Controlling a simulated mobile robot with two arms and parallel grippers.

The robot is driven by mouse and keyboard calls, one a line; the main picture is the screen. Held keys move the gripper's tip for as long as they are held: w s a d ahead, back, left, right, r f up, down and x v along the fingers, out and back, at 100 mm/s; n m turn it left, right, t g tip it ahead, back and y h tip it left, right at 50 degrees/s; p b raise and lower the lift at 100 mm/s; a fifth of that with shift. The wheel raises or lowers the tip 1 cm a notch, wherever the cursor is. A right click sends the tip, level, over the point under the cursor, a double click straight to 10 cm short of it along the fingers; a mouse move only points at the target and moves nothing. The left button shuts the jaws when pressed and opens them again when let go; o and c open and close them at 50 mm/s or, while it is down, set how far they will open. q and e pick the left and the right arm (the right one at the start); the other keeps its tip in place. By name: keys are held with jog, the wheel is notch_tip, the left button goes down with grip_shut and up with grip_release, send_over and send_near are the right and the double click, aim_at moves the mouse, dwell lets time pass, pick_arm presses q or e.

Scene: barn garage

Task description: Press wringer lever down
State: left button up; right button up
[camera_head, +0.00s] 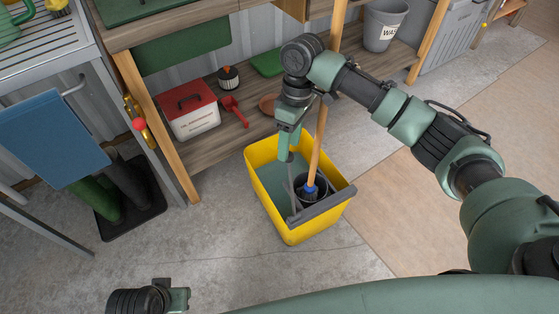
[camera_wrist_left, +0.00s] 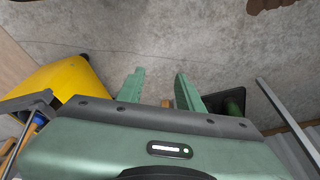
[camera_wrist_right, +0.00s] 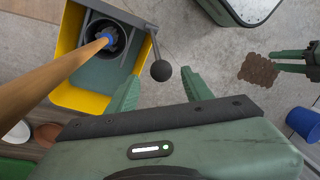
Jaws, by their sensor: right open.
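A yellow mop bucket (camera_head: 268,205) stands on the concrete floor. Its dark wringer (camera_head: 322,204) holds a mop with a wooden handle (camera_head: 319,145). The grey wringer lever (camera_head: 292,188) stands up from the wringer's near side. In the right wrist view, the lever's black ball knob (camera_wrist_right: 160,71) shows just ahead of and between the fingertips of my right gripper (camera_wrist_right: 160,82). That gripper is open and points down over the bucket in the head view (camera_head: 288,150); contact cannot be told. My left gripper (camera_wrist_left: 155,82) is open and empty, low over the floor (camera_head: 182,298).
A wooden workbench shelf (camera_head: 240,125) behind the bucket holds a red and white box (camera_head: 188,108), a red scoop (camera_head: 234,108) and a grey bucket (camera_head: 384,25). A boot tray (camera_head: 148,212) stands at left. A brown patch (camera_wrist_right: 258,70) lies nearby.

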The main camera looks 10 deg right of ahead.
jog(key=f, duration=0.2)
jog(key=s+f+b, duration=0.1)
jog(key=f, duration=0.1)
jog(key=a+f, duration=0.1)
jog(key=f, duration=0.1)
jog(key=shift+s+f+b, duration=0.15)
jog(key=shift+f+b, duration=0.2)
jog(key=shift+f, duration=0.3)
pick_arm(q)
jog(key=v, duration=0.7)
jog(key=shift+w+r, duration=0.15)
jog(key=shift+r, duration=0.1)
pick_arm(e)
grip_shut()
pick_arm(q)
jog(key=shift+a, duration=0.1)
